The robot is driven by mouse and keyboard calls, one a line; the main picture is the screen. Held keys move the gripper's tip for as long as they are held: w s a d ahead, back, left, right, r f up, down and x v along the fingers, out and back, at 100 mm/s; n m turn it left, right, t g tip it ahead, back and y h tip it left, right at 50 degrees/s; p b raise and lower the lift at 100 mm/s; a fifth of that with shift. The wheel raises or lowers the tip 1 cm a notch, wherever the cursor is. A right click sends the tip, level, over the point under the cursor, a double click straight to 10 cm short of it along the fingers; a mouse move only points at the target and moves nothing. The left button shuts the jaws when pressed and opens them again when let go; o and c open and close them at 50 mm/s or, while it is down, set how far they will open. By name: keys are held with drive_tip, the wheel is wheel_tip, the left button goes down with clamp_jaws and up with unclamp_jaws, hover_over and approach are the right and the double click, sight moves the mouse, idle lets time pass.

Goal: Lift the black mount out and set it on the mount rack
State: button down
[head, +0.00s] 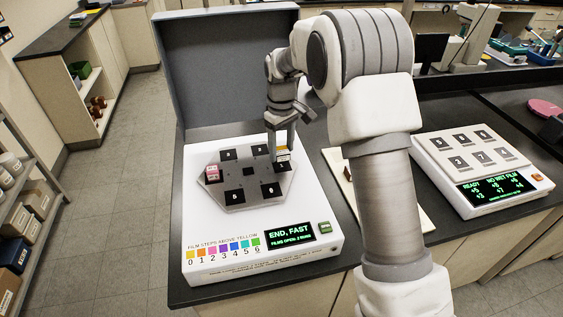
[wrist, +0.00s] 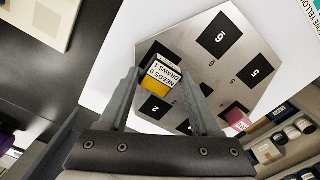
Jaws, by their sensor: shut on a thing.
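My gripper (wrist: 162,76) is shut on a small block-shaped mount (wrist: 160,88) with a yellow face and a white label reading "NEEDS 0 DRAWS 1"; its far side looks dark. In the head view the mount (head: 283,154) is at the right edge of the hexagonal metal stage (head: 236,206), by a numbered black square. I cannot tell whether it touches the stage. No wholly black mount is clearly seen. A pink mount (head: 212,174) sits at the stage's left side. A pale board (head: 335,158) right of the machine, partly hidden by my arm, may be the mount rack.
The white profiler (head: 200,235) has a raised grey lid (head: 230,65) behind the stage, and its screen (head: 290,235) reads "END, FAST". A second white device (head: 440,160) with numbered squares stands right, its screen reading "READY" and "NO WET FILM". Dark counter shows between them.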

sight(282, 150)
drive_tip(key=shift+r+p, duration=1.8)
drive_tip(key=shift+r, duration=0.7)
